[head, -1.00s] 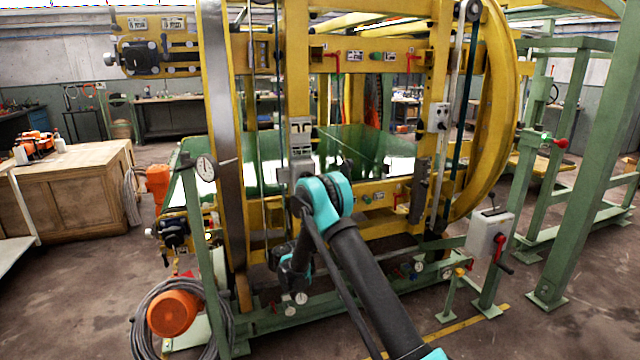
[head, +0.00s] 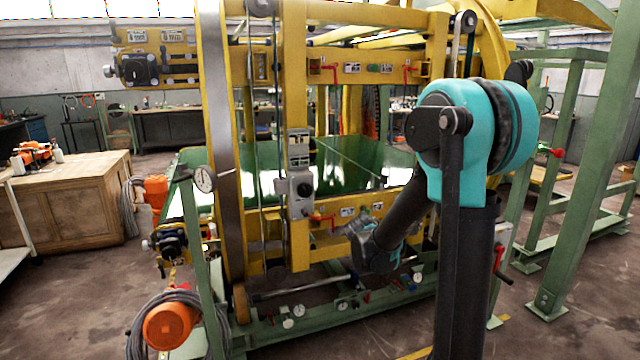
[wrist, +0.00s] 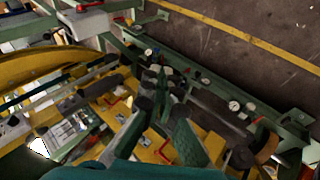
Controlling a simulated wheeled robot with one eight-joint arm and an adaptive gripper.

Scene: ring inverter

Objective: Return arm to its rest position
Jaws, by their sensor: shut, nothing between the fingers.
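My gripper (wrist: 158,76) shows in the wrist view with its dark fingertips close together and nothing held between them. In the head view my arm is folded up at the right, with its teal elbow high. The forearm slopes down to the left in front of the ring inverter, and the wrist hangs near the machine's lower front. The fingers are hard to make out there. The yellow ring inverter (head: 212,130) stands upright behind the arm with its green bed (head: 345,160). My elbow and upper arm hide part of its right side.
A green base rail with small gauges (head: 288,322) runs below the wrist. An orange motor (head: 170,326) with coiled hose is at lower left, and a wooden cabinet (head: 65,205) is farther left. A green post (head: 590,180) stands at right. Open floor shows at lower right.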

